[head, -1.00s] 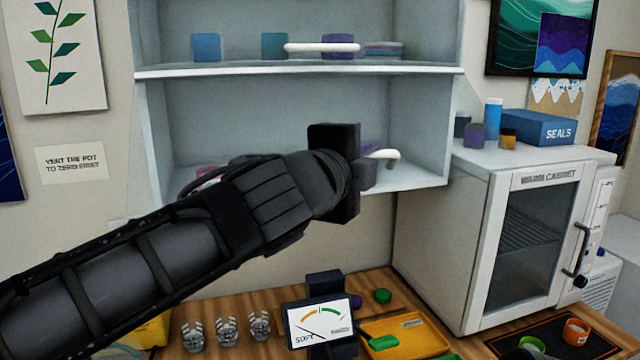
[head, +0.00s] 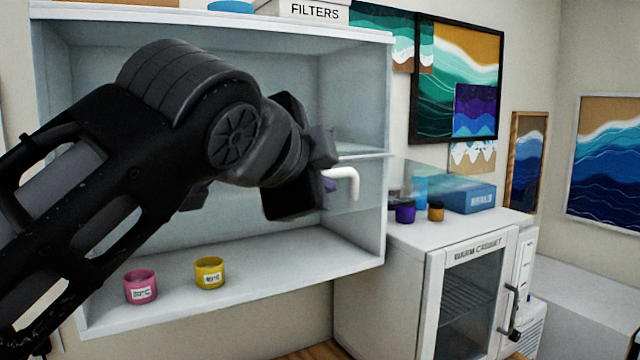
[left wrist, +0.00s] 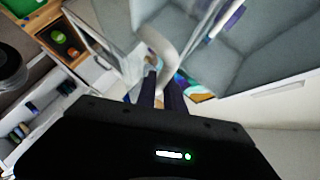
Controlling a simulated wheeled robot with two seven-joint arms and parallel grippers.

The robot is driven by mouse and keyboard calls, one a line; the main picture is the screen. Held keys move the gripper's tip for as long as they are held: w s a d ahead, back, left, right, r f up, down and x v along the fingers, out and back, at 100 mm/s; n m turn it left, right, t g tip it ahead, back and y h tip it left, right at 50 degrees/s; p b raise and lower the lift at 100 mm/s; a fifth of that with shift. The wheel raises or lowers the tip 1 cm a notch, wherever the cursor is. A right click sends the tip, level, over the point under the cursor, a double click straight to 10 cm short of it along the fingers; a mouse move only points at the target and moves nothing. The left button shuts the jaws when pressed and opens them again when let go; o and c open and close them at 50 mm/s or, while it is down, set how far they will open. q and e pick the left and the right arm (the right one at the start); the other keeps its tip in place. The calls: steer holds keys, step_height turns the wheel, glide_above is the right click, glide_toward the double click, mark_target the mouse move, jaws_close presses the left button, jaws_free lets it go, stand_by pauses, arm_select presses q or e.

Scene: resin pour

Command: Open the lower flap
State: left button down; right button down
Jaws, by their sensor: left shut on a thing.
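My left gripper (head: 322,182) is shut on the white handle (head: 347,181) of the lower flap, in front of the wall cabinet's right side. The wrist view also shows the handle (left wrist: 168,48) at the fingertips (left wrist: 162,92). The lower flap is clear glass (head: 372,182). Its pale tint reaches past the cabinet's right side, over the blue box, so it appears swung out from the cabinet. I cannot tell its exact angle, and my arm hides much of it. My right gripper is not in view.
A pink jar (head: 140,287) and a yellow jar (head: 209,272) stand on the cabinet's bottom board (head: 275,265). A FILTERS box (head: 312,11) sits on top. The warm cabinet (head: 432,255), lower right, carries a purple jar (head: 405,212), an amber jar (head: 436,211) and the blue box (head: 472,198).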

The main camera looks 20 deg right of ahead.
arm_select(q)
steer(key=shift+w+a+r, duration=0.1)
steer(key=shift+w+a, duration=0.05)
steer(key=shift+w, duration=0.05)
steer(key=c, duration=1.9)
jaws_free()
steer(key=shift+o, duration=0.9)
steer(key=shift+w, duration=0.15)
steer(key=shift+s, duration=0.25)
steer(key=b+v, duration=0.1)
steer(key=v, duration=0.6)
steer(key=shift+a, duration=0.15)
steer(key=shift+s, duration=0.1)
